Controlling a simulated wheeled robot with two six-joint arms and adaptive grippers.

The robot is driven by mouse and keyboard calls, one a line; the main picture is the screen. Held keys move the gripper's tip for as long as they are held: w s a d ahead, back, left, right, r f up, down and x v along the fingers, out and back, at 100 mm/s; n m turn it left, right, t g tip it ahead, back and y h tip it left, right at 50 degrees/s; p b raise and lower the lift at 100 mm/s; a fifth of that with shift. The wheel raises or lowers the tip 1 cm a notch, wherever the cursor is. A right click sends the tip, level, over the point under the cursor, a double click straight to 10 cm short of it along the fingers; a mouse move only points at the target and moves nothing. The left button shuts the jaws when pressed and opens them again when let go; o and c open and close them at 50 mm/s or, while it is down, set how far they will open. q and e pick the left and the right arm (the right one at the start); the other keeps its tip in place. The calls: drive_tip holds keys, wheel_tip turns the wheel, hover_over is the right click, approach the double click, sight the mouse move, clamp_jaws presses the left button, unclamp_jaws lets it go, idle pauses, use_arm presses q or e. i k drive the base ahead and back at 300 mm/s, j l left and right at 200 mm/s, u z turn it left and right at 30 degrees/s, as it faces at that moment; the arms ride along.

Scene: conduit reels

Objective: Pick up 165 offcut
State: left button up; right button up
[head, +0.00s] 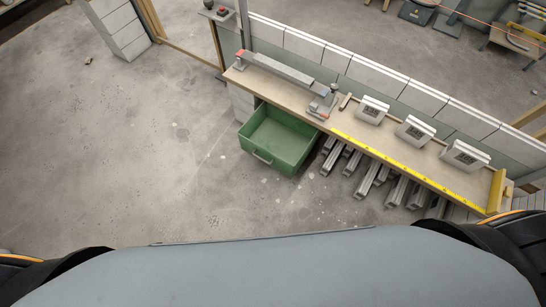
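Several grey metal channel pieces of differing lengths lie under the bench, among them one near its left part (331,161), one near its middle (367,180) and one farther right (395,191). Their far ends are hidden beneath the bench top. The print is too small to read surely, so I cannot tell which piece is the 165 offcut. Neither of my grippers is in view.
The narrow bench (300,98) carries a long grey channel (283,71), a clamp-like tool (322,104) and a yellow measuring strip (400,165) along its front edge. An empty green bin (279,137) sits at its left. Open concrete floor (150,150) lies left and in front.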

sight(465, 158)
drive_tip(key=z, duration=1.75)
